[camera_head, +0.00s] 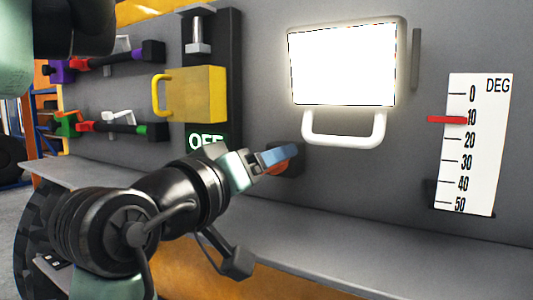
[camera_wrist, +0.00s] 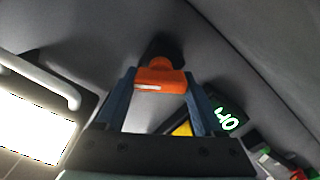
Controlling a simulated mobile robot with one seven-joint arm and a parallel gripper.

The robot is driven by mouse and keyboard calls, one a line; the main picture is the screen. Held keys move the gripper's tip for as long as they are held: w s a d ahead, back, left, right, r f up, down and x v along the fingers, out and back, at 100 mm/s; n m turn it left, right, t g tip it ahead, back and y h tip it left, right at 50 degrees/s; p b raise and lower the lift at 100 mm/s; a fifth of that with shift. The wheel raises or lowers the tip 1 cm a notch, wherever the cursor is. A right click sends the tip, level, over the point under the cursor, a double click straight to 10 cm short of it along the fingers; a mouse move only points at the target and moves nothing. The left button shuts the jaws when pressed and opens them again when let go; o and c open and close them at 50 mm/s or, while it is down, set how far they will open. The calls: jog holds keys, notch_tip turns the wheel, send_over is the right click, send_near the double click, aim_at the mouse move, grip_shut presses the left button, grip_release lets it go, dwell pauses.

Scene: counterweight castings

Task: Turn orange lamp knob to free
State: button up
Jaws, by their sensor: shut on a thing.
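The orange lamp knob (camera_head: 276,168) sits on a dark mount on the grey panel, below and left of the lit white lamp (camera_head: 343,65). My gripper (camera_head: 282,154) is at the knob, and its blue fingers partly hide it in the head view. In the wrist view the orange knob (camera_wrist: 160,79) lies between the two fingertips of my gripper (camera_wrist: 160,84), which are shut on it. The knob's dark base (camera_wrist: 164,50) shows just beyond it.
A white DEG scale (camera_head: 475,150) at right has a red pointer (camera_head: 447,120) near 10. A white handle (camera_head: 344,130) hangs under the lamp. A yellow block (camera_head: 197,94) and coloured levers (camera_head: 113,62) are at left. A grey ledge (camera_head: 360,225) runs below.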

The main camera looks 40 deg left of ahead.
jog(key=n+p, duration=0.2)
jog(key=n, duration=0.3)
jog(key=shift+n+p, duration=0.3)
jog(key=shift+p, duration=0.05)
jog(key=n, duration=0.1)
jog(key=n+p, duration=0.1)
jog(key=n, duration=0.1)
jog(key=n+p, duration=0.1)
jog(key=n, duration=0.1)
jog(key=shift+a+f, duration=0.1)
jog(key=shift+f, duration=0.15)
jog(key=shift+n+p, duration=0.3)
jog(key=shift+n, duration=0.1)
jog(key=o, duration=1.4)
jog(key=b+v, duration=0.5)
jog(key=v, duration=0.8)
